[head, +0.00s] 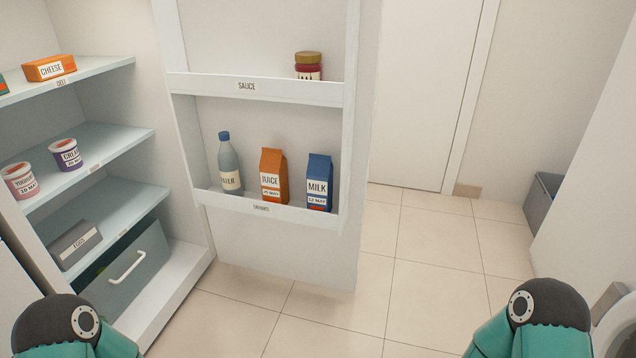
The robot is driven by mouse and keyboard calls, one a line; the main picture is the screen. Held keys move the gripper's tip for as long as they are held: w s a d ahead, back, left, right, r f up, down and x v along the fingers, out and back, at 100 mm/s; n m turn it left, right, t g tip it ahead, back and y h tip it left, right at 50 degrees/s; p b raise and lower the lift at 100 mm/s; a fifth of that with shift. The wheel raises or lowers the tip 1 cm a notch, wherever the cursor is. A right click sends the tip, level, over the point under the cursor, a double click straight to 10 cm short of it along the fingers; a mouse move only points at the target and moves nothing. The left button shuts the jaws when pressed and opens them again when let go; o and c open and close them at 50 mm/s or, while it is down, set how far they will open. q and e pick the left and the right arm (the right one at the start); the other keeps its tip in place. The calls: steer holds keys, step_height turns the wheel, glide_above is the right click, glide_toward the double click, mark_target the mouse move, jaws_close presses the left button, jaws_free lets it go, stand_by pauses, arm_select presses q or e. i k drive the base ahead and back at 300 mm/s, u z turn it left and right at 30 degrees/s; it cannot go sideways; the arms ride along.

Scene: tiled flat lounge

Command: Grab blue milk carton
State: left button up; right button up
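The blue milk carton (319,184) stands upright in the lower door shelf of an open fridge, at the right end, labelled MILK. The shelf's front rail (262,209) hides its foot. An orange juice carton (273,176) stands close to its left. Parts of my two arms show at the bottom left and bottom right corners. Neither of my grippers is in view, and nothing touches the milk carton.
A water bottle (229,163) shares the door shelf. A sauce jar (308,66) sits on the shelf above. Fridge shelves at left hold cheese (49,68), cream (66,155) and yogurt (20,181). A grey bin (541,199) stands far right. The tiled floor ahead is clear.

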mark_target(319, 172)
steer(key=k, duration=0.6)
steer(key=u, duration=0.45)
steer(key=i, duration=2.05)
steer(key=z, duration=0.55)
